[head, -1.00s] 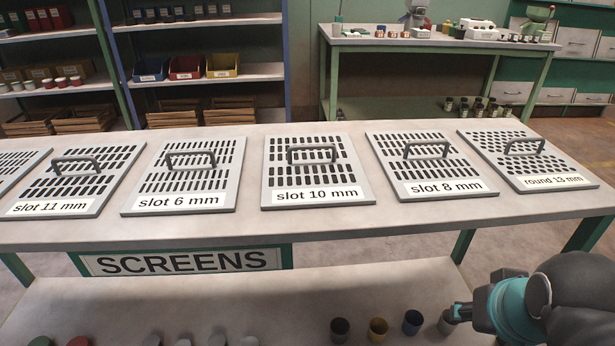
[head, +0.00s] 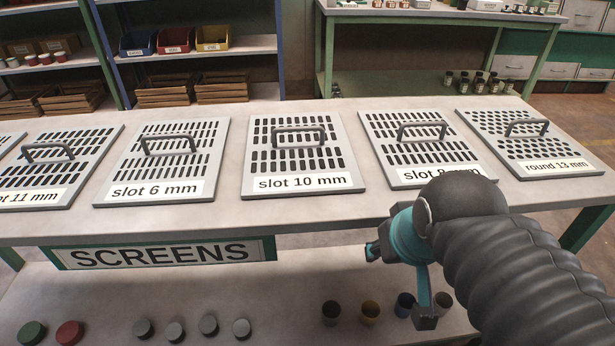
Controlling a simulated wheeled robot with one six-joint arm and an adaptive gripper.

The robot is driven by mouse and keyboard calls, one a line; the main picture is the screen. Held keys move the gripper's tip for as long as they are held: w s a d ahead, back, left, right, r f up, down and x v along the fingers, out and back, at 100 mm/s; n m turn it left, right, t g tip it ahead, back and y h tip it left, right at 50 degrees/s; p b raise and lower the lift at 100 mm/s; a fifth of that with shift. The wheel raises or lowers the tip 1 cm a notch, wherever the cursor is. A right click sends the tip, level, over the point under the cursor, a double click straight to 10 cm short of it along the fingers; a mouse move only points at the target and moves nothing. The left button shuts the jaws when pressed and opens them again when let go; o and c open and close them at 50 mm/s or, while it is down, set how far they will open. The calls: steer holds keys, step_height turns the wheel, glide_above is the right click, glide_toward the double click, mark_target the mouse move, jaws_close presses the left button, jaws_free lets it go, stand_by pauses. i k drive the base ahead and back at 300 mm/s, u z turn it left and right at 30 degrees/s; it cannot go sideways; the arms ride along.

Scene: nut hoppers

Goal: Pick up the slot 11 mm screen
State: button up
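The slot 11 mm screen (head: 92,147) is a grey plate with rows of slots, an arched handle (head: 47,148) and a white label. It lies flat on the table at the left; its label is partly cut off by the picture edge. My gripper (head: 396,282) is in front of the table at the lower right, far to the right of that screen and apart from it. Its fingers are partly seen from the side, and I cannot tell whether they are open or shut. I see nothing held in it.
The slot 6 mm (head: 205,146), slot 10 mm (head: 258,150), slot 8 mm (head: 375,150) and round 13 mm (head: 480,125) screens lie in a row on the table (head: 230,225). Cups and round lids stand on the lower shelf (head: 270,300). The table's front strip is clear.

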mark_target(49, 172)
steer(key=z, duration=0.55)
steer(key=k, duration=0.5)
steer(key=u, duration=0.45)
steer(key=i, duration=0.25)
steer(key=u, duration=1.6)
